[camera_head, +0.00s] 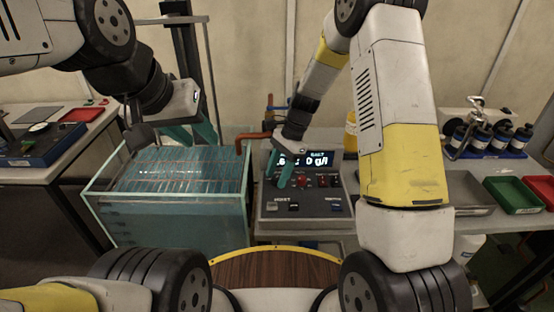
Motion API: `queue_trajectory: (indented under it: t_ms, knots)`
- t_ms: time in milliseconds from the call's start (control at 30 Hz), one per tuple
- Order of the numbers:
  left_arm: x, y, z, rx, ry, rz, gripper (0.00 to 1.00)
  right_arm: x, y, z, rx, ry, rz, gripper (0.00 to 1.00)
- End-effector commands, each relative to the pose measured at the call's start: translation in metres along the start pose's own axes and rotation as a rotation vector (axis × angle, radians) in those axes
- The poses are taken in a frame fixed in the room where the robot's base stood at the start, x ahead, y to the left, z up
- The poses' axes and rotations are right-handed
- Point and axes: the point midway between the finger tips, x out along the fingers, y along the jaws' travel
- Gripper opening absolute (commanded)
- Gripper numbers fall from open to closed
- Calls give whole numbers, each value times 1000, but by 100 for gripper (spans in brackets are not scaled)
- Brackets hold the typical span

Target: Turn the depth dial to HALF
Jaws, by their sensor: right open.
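A grey control panel (333,192) stands right of the water tank, with a lit display (318,160) that reads SALT and a g/l value, partly covered. A row of small knobs (303,181), at least one red, sits below the display. Their labels are too small to read, so I cannot tell which is the depth dial or where it points. My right gripper (286,170) is at the panel's left part, pointing down with teal fingers open, hiding part of the display and panel. My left gripper (192,133) is over the tank's back right, its teal fingers apart and empty.
A glass tank (97,210) of water with a grid over it stands left of the panel. An orange pipe (252,136) is behind. Dark bottles (482,137), a green tray (512,194) and a red tray (541,188) are at right. A left bench holds another red tray (82,114).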

Motion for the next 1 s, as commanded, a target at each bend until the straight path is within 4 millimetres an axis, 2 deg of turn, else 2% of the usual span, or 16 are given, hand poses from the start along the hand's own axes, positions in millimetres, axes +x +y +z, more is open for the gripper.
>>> queue_trajectory:
  t_ms: [167, 400, 767, 1000]
  knots:
    - [0, 0, 0, 0, 0, 0, 36, 0, 0, 0, 0, 0, 0, 47]
    - [0, 0, 0, 0, 0, 0, 36, 0, 0, 0, 0, 0, 0, 2]
    - [0, 0, 0, 0, 0, 0, 36, 0, 0, 0, -27, 0, 12, 0]
    - [0, 0, 0, 0, 0, 0, 36, 0, -2, 0, -143, 1, 59, 0]
